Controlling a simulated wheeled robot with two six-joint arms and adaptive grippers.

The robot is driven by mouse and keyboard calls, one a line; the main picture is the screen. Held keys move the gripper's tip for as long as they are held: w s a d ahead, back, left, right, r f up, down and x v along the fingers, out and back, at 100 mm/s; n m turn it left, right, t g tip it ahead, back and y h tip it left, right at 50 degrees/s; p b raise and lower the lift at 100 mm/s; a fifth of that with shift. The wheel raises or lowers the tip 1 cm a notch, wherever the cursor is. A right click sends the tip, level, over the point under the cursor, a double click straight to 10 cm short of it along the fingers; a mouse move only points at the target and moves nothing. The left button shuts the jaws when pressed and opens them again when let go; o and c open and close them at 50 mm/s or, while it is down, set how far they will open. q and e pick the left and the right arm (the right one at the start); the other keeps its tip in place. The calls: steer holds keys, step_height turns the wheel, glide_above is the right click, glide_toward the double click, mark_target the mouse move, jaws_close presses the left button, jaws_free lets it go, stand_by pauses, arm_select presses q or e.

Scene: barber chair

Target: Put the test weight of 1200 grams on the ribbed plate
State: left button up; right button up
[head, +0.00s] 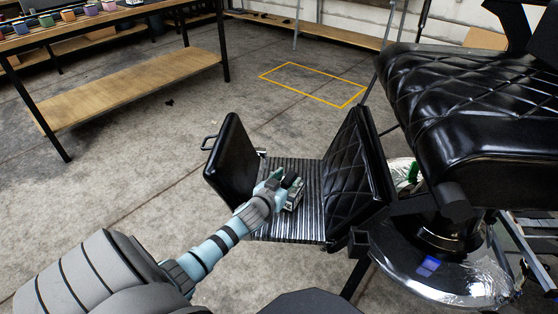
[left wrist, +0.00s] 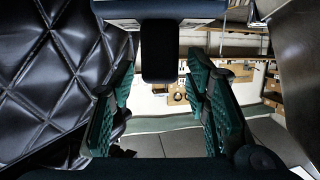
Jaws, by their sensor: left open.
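The ribbed plate (head: 308,228) is the striped metal footrest between two black pads of the barber chair in the head view. My left gripper (head: 294,190) is over this plate, between the pads, with its fingers pointing away from me. In the left wrist view my left gripper (left wrist: 160,112) shows its two dark green finger pads wide apart. I see nothing clearly held between them. I cannot pick out the test weight for certain; part of the plate is hidden behind my left gripper and forearm. My right gripper is not in view.
A black smooth pad (head: 231,160) stands left of the plate and a quilted pad (head: 354,172) right of it, both close to my gripper. The chair seat (head: 475,120) and round chrome base (head: 440,275) are at right. A wooden-shelved table (head: 130,88) stands back left.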

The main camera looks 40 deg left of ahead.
arm_select(q)
steer(key=p+v, duration=0.1)
steer(key=v, duration=0.9)
steer(key=shift+s+r+p, duration=0.15)
steer(key=shift+r+p, duration=0.05)
steer(key=shift+p, duration=0.15)
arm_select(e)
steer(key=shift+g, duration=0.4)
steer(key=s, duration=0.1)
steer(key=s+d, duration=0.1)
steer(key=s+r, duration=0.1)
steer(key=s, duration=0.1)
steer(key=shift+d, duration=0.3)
